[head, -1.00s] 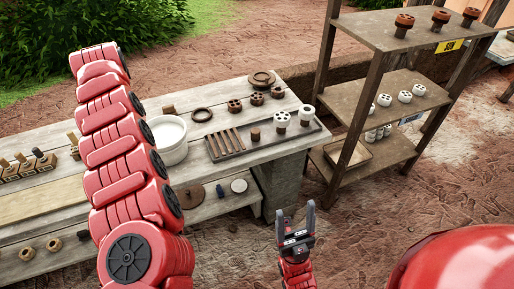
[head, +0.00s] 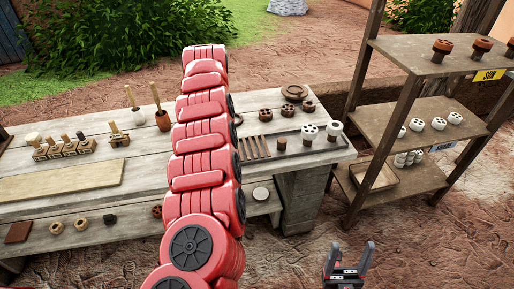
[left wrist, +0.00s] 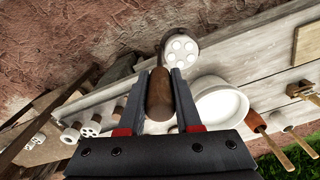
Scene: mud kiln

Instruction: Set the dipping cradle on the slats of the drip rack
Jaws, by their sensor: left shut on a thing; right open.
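My left gripper (left wrist: 158,105) is shut on the brown wooden handle of the dipping cradle (left wrist: 159,92), with a fingertip on each side of it. A white disc with several holes (left wrist: 181,50) shows at the handle's far end, apparently carried in the cradle. In the head view the left gripper and cradle are hidden behind my left arm. The drip rack's brown slats (head: 256,147) lie on the bench at the left end of a dark tray, partly hidden by my arm. My right gripper (head: 348,259) is open and empty, low in front of the bench.
A white bowl (left wrist: 220,103) stands on the bench near the held handle. White and brown pieces stand in the tray (head: 292,149). Wooden shelves (head: 424,116) stand right of the bench. A board (head: 62,181) and several small tools lie at the bench's left.

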